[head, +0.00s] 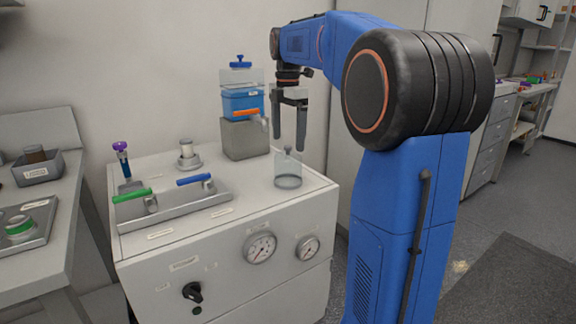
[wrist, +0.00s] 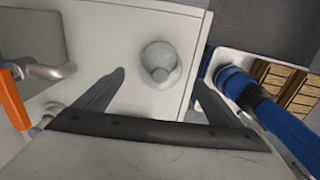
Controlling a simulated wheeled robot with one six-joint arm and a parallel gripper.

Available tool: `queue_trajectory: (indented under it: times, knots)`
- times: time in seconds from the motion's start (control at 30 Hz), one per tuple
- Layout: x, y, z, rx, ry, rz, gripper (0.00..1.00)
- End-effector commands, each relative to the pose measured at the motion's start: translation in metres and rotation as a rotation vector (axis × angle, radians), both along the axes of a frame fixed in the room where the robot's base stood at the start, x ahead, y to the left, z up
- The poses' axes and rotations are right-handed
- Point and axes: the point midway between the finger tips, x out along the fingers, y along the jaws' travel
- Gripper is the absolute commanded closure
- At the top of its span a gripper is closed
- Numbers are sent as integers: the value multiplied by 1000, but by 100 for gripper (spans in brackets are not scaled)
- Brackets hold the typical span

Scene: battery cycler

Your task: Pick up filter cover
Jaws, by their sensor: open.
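A clear, see-through cylinder with a small knob on top, which looks like the filter cover (head: 288,173), stands upright at the right end of the white cabinet top. My gripper (head: 289,143) points down just above it, with its two dark fingers apart and empty. In the wrist view the filter cover (wrist: 160,62) appears as a pale round shape between and slightly beyond the fingertips of my gripper (wrist: 159,76). I cannot tell from these views whether the fingertips reach down to the level of the knob.
A grey block (head: 245,142) with a blue tank (head: 242,103) and an orange-handled valve (head: 246,114) stands left of the cover. A tray (head: 190,207) with green and blue handles lies at the front left. A small metal fitting (head: 187,155) stands behind it. The cabinet's right edge is close.

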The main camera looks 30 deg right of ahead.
Motion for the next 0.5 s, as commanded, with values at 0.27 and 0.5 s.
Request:
queue_trajectory:
  times: [0.27,0.5]
  knots:
    - [-1,-1,-37,1,3,0,11]
    - [0,-1,-45,0,1,0,11]
